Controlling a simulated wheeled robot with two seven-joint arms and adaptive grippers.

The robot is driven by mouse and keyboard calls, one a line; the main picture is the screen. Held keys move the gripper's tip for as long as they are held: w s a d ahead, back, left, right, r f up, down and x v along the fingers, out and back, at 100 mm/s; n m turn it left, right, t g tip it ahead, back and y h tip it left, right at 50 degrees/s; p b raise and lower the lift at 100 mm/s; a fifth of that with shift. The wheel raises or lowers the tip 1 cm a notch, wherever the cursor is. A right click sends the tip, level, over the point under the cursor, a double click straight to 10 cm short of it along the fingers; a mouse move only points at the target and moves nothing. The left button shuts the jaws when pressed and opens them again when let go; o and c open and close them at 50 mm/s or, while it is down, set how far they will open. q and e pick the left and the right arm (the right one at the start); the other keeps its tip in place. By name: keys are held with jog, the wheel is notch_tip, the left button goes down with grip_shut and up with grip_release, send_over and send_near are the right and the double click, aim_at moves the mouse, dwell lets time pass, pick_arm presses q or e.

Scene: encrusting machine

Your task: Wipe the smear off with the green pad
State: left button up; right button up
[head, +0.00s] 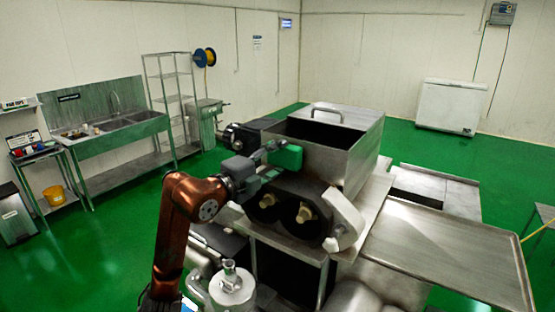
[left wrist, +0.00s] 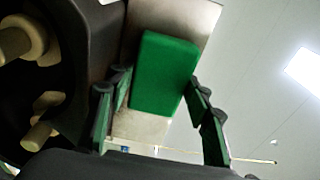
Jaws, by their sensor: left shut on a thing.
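The green pad (head: 287,155) is held at the end of my left gripper (head: 268,158), beside the front wall of the steel hopper (head: 335,160). In the left wrist view, the pad (left wrist: 165,72) sits between the two fingers of my left gripper (left wrist: 158,92), which is shut on it. Behind the pad, part of a metal surface (left wrist: 185,14) shows. I cannot tell whether the pad touches the hopper. I cannot make out the smear in either view; the pad or gripper may hide it. My right gripper is not in view.
The machine's dark front housing (head: 283,200) with two pale nozzles lies just below the pad. A curved white part (head: 345,218) stands at its right. A large steel tray (head: 450,250) extends to the right. Sinks (head: 115,122) and a chest freezer (head: 450,106) stand farther off.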

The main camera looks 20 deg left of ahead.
aim_at(293, 161)
pick_arm(q)
jog(key=shift+w, duration=0.3)
jog(key=shift+s+d, duration=0.2)
jog(key=shift+d, duration=0.75)
jog(key=shift+s+d, duration=0.15)
jog(key=shift+d, duration=0.95)
jog(key=shift+w+a, duration=0.2)
jog(key=shift+a, duration=0.85)
jog(key=shift+w+a, duration=0.2)
jog(key=shift+a, duration=0.8)
jog(key=shift+s+a+f+b, duration=0.1)
jog(key=shift+s+b, duration=0.35)
jog(key=shift+s, duration=0.1)
jog(key=shift+d+b+v, duration=0.15)
jog(key=shift+b+v, duration=0.1)
jog(key=shift+v, duration=0.9)
jog(key=shift+d+b+v, duration=0.15)
jog(key=shift+b+v, duration=0.05)
jog(key=shift+v, duration=0.95)
